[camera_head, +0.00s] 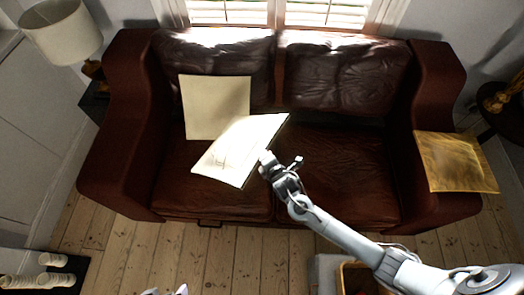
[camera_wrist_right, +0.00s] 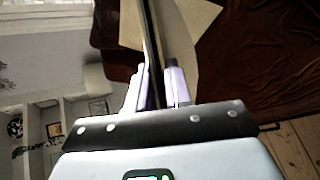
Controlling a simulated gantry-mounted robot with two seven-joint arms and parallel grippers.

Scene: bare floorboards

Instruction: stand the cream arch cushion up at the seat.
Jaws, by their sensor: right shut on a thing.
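The cream cushion with faint arch-like lines (camera_head: 236,152) is tilted above the left seat of the brown leather sofa (camera_head: 335,165). My right gripper (camera_head: 276,162) is shut on its right edge. In the wrist view its two fingers (camera_wrist_right: 157,78) close on a thin, dark, edge-on panel (camera_wrist_right: 150,35), apparently this cushion. I cannot tell whether its lower edge touches the seat. A second, plain cream cushion (camera_head: 205,98) leans upright against the left backrest, partly covered by the held one.
A mustard cloth or cushion (camera_head: 455,162) lies over the right armrest. The right seat is clear apart from my arm at its front. A lamp (camera_head: 62,30) stands at the left. A basket (camera_head: 358,278) is at the bottom. White stacked items (camera_head: 45,278) are bottom left.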

